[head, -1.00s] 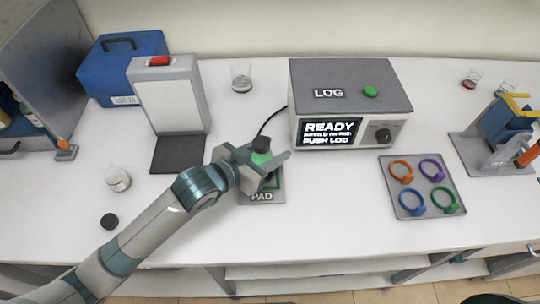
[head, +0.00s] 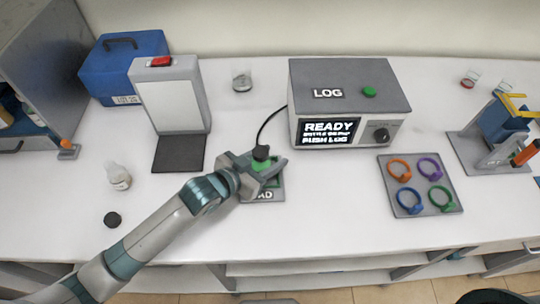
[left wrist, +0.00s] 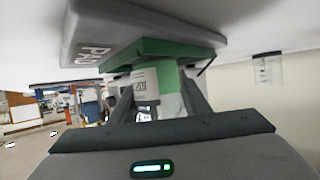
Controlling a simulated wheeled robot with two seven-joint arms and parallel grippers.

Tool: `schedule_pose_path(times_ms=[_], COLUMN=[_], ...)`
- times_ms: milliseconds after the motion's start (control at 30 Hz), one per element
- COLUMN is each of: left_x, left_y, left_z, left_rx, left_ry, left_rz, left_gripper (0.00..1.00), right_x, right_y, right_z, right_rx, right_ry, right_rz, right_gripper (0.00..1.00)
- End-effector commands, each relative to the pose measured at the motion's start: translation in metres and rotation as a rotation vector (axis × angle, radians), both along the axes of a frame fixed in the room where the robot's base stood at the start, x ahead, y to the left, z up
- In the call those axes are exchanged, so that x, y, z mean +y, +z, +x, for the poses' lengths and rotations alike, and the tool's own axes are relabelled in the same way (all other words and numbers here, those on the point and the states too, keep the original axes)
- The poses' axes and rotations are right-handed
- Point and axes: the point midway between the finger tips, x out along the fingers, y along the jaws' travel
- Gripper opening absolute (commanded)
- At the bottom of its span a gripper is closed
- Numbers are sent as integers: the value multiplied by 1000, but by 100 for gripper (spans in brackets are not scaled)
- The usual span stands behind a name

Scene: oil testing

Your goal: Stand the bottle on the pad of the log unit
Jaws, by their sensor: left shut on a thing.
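The bottle has a dark cap (head: 261,152) and a green band; its white label (left wrist: 146,86) shows in the left wrist view. My left gripper (head: 262,166) is shut around it over the grey pad (head: 266,196), which has a green square (left wrist: 165,50) on top. The bottle looks upright, its base at or very near the green square; I cannot tell whether it touches. The gripper hides part of the pad. The log unit (head: 350,95) stands behind to the right, its screen reading READY. My right gripper is not in view.
A grey device with a red button (head: 162,62) stands left of the pad. A small clear bottle (head: 118,176) and a loose black cap (head: 112,219) are at left. A tray of coloured rings (head: 420,205) lies right. A cable (head: 267,123) runs behind the pad.

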Motion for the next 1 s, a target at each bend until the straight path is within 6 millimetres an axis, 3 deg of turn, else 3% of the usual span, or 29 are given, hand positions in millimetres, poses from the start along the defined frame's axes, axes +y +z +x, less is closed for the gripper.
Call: schedule_pose_path(times_ms=[267, 300, 367, 767, 1000], left_x=[0, 0, 0, 0, 15], left_y=[-2, -2, -2, 1, 7], left_z=[0, 0, 0, 0, -14], left_rx=[-1, 0, 0, -1, 1], left_ry=[0, 0, 0, 0, 0], left_rz=[-1, 0, 0, -1, -1], left_gripper=[20, 52, 62, 62, 62], right_x=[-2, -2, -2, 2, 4], right_y=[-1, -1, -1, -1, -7], right_z=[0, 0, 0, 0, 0], right_rx=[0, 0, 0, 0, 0], right_ry=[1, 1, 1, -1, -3], right_rz=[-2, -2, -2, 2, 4], right_gripper=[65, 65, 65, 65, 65])
